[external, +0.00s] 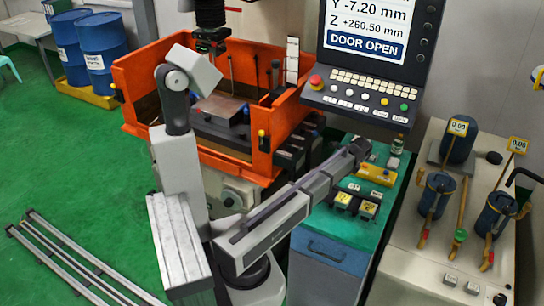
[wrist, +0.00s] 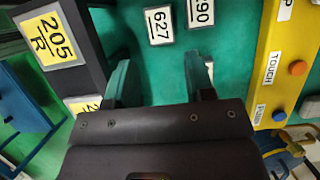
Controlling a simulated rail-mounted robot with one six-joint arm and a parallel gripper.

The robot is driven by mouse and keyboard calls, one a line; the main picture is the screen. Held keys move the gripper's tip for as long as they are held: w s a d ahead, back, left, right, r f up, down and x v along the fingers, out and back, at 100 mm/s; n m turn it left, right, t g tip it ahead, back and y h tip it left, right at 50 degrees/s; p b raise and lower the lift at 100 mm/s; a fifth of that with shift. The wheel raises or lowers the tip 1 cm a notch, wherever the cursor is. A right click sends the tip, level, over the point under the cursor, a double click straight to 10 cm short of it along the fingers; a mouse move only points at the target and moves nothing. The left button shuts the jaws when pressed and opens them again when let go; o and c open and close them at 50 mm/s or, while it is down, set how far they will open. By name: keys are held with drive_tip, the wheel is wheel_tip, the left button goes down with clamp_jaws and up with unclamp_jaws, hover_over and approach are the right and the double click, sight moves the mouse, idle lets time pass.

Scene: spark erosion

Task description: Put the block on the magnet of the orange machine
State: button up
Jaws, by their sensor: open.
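The orange machine (external: 190,60) stands behind my arm with its tank open at the front. A flat grey-brown plate inside it looks like the magnet (external: 222,108); my arm partly covers this area. Dark blocks with yellow labels (external: 343,200) sit on the green cabinet top (external: 322,238). In the wrist view a dark block labelled 205/R (wrist: 65,70) is left of my fingers. My gripper (wrist: 160,80) is open, its two fingers apart over the green top, with no block visible between them. In the external view my gripper (external: 360,150) is over the cabinet's back part.
White tags 627 (wrist: 159,25) and 690 (wrist: 200,12) show on the green area beyond my fingers. A yellow button box (external: 376,174) is to the right on the cabinet. The control console (external: 365,100) overhangs behind; a bench with blue canisters (external: 435,195) stands right.

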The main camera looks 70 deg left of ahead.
drive_tip(key=b+x, duration=0.1)
drive_tip(key=x, duration=0.1)
drive_tip(key=b+x, duration=0.1)
drive_tip(key=b, duration=0.1)
drive_tip(key=b+x, duration=0.2)
drive_tip(key=shift+w+d+f, duration=0.25)
drive_tip(key=shift+f, duration=0.3)
drive_tip(key=b+x, duration=0.5)
drive_tip(key=shift+s, duration=0.1)
drive_tip(key=shift+r, duration=0.2)
clamp_jaws()
